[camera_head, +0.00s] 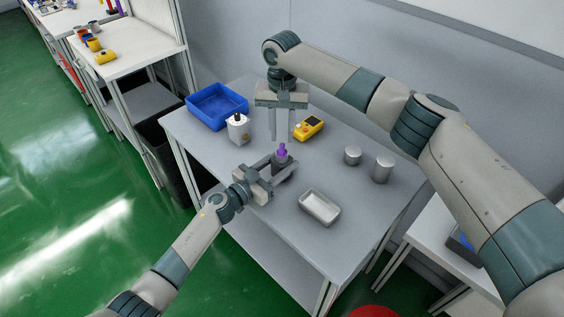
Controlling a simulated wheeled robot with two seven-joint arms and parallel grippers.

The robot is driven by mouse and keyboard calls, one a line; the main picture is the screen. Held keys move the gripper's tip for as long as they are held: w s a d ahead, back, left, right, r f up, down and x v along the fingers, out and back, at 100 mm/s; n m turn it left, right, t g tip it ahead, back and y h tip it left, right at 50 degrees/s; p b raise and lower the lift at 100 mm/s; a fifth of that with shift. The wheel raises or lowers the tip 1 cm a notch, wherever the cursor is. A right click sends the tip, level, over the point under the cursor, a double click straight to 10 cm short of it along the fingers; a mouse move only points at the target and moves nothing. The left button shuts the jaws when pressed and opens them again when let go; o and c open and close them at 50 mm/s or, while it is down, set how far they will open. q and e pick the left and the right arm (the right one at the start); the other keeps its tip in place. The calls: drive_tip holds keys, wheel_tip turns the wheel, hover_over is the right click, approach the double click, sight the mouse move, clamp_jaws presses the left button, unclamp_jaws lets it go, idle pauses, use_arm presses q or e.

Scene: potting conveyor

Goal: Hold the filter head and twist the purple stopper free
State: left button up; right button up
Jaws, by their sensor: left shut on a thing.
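The filter head (283,161) is a small dark grey piece standing on the grey table. The purple stopper (282,150) sits upright on its top. My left gripper (285,167) reaches in from the lower left and is shut on the filter head, with a finger on either side. My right gripper (281,138) points down from above, just behind and over the stopper. Its two fingers are apart with a gap between them, and nothing shows in it. Whether its fingertips reach beside the stopper is hard to tell.
A blue tray (222,119), a white bottle with a black cap (238,128) and a yellow meter (309,128) stand at the back. Two grey cylinders (383,168) (352,155) are on the right. A white dish (320,194) lies in front. The table's right front is clear.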

sight(282, 152)
drive_tip(key=shift+f, duration=1.35)
clamp_jaws()
